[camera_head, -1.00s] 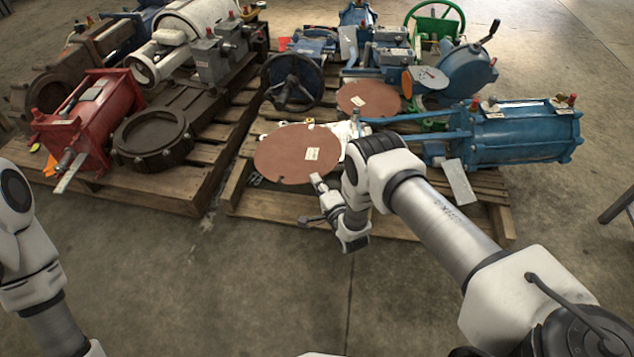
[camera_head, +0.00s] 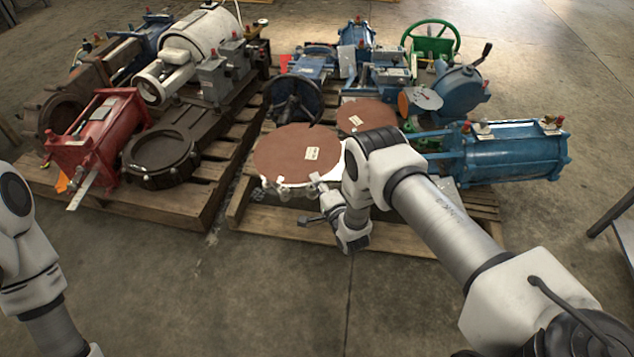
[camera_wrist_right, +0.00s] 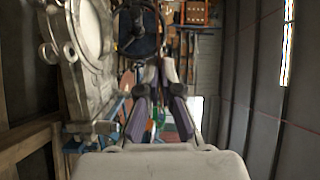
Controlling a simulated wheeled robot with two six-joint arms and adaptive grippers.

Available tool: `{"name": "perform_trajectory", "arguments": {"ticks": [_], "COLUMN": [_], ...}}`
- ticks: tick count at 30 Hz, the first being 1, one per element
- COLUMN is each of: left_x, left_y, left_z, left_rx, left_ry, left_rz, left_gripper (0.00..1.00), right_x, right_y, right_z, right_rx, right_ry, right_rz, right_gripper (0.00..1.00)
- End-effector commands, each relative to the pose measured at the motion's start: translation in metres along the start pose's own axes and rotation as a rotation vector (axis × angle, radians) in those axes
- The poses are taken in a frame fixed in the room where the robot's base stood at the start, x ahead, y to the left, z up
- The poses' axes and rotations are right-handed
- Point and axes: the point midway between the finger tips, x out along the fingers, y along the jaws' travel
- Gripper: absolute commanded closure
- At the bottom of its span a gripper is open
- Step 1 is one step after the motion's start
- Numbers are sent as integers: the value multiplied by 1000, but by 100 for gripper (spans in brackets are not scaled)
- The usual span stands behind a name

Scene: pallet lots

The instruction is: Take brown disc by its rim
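A large flat brown disc (camera_head: 290,150) with a small white label lies on a pale lugged part at the front of the right pallet (camera_head: 285,222). A second, smaller brown disc (camera_head: 362,115) lies behind it, partly hidden by my right arm. My right gripper (camera_head: 311,201) is just in front of the larger disc's near right rim, with its fingers apart and nothing visible between them. In the right wrist view the two fingers (camera_wrist_right: 160,78) also stand apart. I cannot make out the brown disc there for sure. My left arm shows at the left edge, its gripper out of frame.
A blue cylinder (camera_head: 510,152) lies on the pallet's right side. A blue handwheel (camera_head: 297,98) stands behind the larger disc. The left pallet holds a red frame (camera_head: 100,135) and a dark ring (camera_head: 160,155). Concrete floor (camera_head: 240,290) is clear in front.

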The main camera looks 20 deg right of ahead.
Motion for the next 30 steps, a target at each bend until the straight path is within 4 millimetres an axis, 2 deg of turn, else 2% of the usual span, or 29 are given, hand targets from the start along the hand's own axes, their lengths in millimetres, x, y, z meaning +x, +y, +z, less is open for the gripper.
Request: {"name": "perform_trajectory", "arguments": {"ticks": [1,24,30], "left_x": [-8,-69,-72], "left_y": [0,0,0], "left_z": [0,0,0], "left_rx": [0,0,0], "left_ry": [0,0,0], "left_rz": [0,0,0], "left_gripper": [53,53,53], "right_x": [0,-2,-2], "right_y": [-10,-83,-87], "right_z": [-1,-6,-6], "right_rx": [0,0,0], "right_ry": [0,0,0], "right_rz": [-1,0,0], "right_gripper": [100,100,100]}}
